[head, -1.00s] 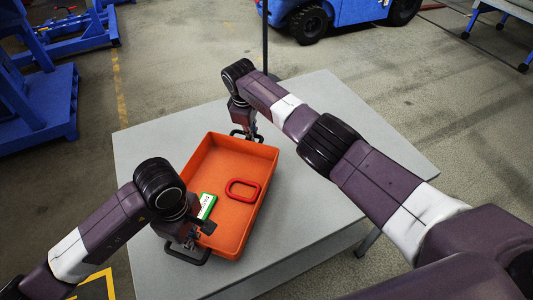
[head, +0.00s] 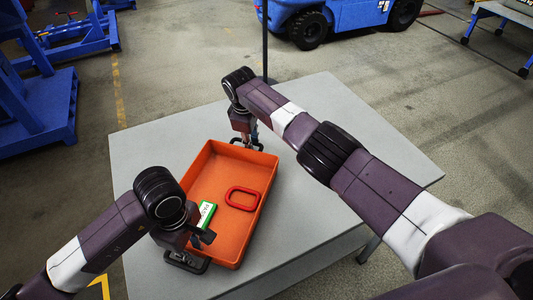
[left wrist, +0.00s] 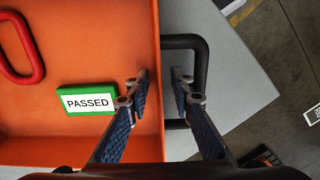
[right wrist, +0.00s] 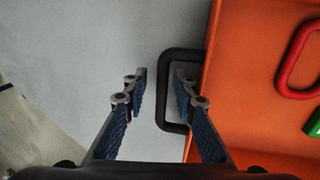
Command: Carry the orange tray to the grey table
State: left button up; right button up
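The orange tray (head: 248,224) sits on the grey table (head: 330,150), with a black handle at each end. It holds a red ring (head: 242,198) and a green-edged block marked PASSED (head: 206,214). My left gripper (left wrist: 161,88) is open at the near handle (left wrist: 202,62). Its fingers appear on either side of the tray's end wall, one over the inside, one over the handle's opening. My right gripper (right wrist: 161,82) is open at the far handle (right wrist: 166,112). The handle's bar shows between its fingers. Neither gripper closes on anything.
Bare tabletop lies to the left and right of the tray. A dark post (head: 265,40) stands behind the table. A blue vehicle (head: 345,12) and blue racks (head: 40,100) stand farther back on the concrete floor.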

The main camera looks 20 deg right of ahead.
pick_arm(q)
jog(key=shift+r, duration=0.1)
notch_tip(320, 180, up, 7)
jog(key=shift+r, duration=0.1)
pick_arm(e)
jog(key=shift+s+f, duration=0.1)
jog(key=shift+f, duration=0.05)
pick_arm(q)
jog(key=shift+r, duration=0.3)
pick_arm(e)
jog(key=shift+a, duration=0.1)
notch_tip(320, 180, up, 12)
jog(key=s+a, duration=0.1)
jog(key=shift+s, duration=0.4)
jog(key=shift+a+f, duration=0.1)
